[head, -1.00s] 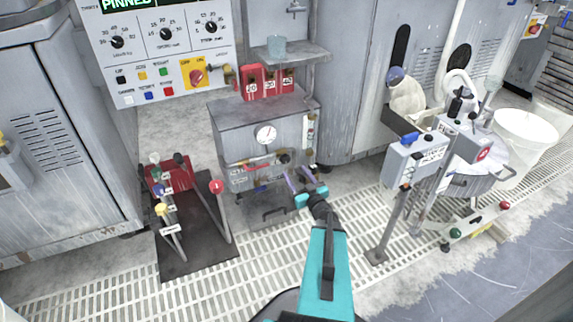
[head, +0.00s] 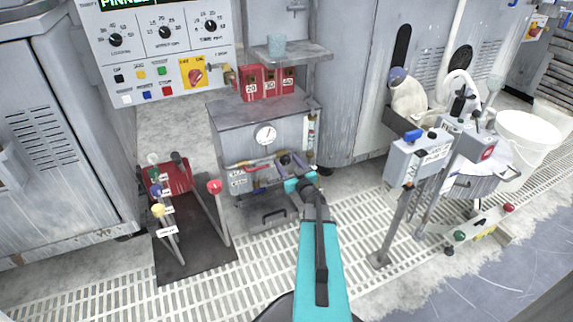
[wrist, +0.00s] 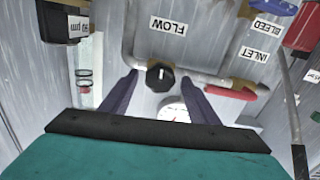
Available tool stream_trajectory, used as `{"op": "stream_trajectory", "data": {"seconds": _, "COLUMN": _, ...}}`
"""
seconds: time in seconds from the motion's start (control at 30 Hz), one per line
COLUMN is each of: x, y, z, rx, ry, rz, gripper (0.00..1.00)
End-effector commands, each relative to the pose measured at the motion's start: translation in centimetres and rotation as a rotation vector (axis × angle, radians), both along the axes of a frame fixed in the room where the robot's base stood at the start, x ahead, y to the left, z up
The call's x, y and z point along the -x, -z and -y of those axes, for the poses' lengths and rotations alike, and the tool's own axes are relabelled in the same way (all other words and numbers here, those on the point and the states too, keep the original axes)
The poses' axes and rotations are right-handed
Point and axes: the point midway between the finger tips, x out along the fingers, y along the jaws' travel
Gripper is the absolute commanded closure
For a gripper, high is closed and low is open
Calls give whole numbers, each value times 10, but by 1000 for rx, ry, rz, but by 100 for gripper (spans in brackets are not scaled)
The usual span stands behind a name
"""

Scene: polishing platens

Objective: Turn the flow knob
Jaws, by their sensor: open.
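The flow knob (wrist: 160,77) is black and round with a pale pointer mark. It sits on a pipe in the wrist view, near the FLOW label (wrist: 168,25), which appears upside down. My gripper (wrist: 159,80) is open, with one purple finger to the left of the knob and one to the right. Gaps show between the fingers and the knob, and I see no contact. In the head view my gripper (head: 293,166) is at the front of the grey cabinet (head: 228,135), below its round gauge (head: 265,134). There the gripper partly hides the knob area.
A red lever (wrist: 231,93) is close to the right finger in the wrist view, by the INLET label (wrist: 253,55). A vertical tube (wrist: 84,65) stands at left. In the head view, a lever stand (head: 190,235) is left and a machine (head: 430,155) is right.

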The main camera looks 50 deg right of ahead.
Motion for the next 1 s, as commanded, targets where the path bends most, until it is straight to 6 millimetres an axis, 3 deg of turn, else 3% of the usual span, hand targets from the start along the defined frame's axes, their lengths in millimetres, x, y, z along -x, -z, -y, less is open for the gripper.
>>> {"op": "stream_trajectory", "data": {"seconds": 0.1, "x": 0, "y": 0, "z": 0, "rx": 0, "ry": 0, "rz": 0, "gripper": 46}}
{"op": "stream_trajectory", "data": {"seconds": 0.33, "x": 0, "y": 0, "z": 0, "rx": 0, "ry": 0, "rz": 0, "gripper": 85}}
{"op": "stream_trajectory", "data": {"seconds": 1.0, "x": -1, "y": -3, "z": -1, "rx": -72, "ry": -4, "rz": 27, "gripper": 86}}
